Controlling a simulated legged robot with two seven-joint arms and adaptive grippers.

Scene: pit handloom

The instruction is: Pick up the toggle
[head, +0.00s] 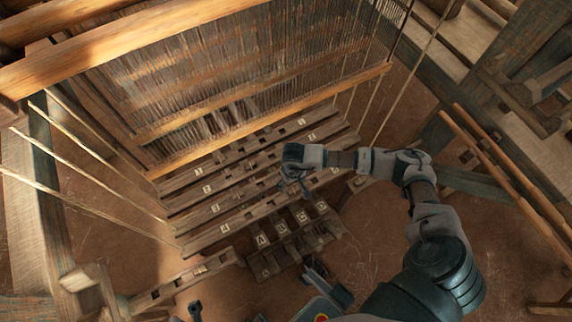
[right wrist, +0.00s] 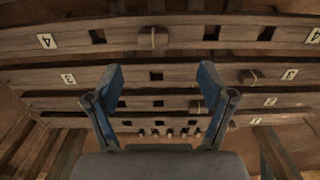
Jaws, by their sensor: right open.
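My right gripper (head: 291,184) is over the numbered wooden bars in the head view. In the right wrist view its two blue fingers (right wrist: 158,85) are spread apart with nothing between them. None is between the fingertips. The pictures do not tell which block is the toggle meant. My left gripper does not show clearly in either view.
The numbered bars (head: 222,228) run side by side below the loom's warp threads (head: 240,60). Lettered treadles (head: 266,271) lie nearer me. Slanted cords (head: 90,147) stretch on the left, and more hang at the upper right. Brown floor (head: 385,225) shows right of the bars.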

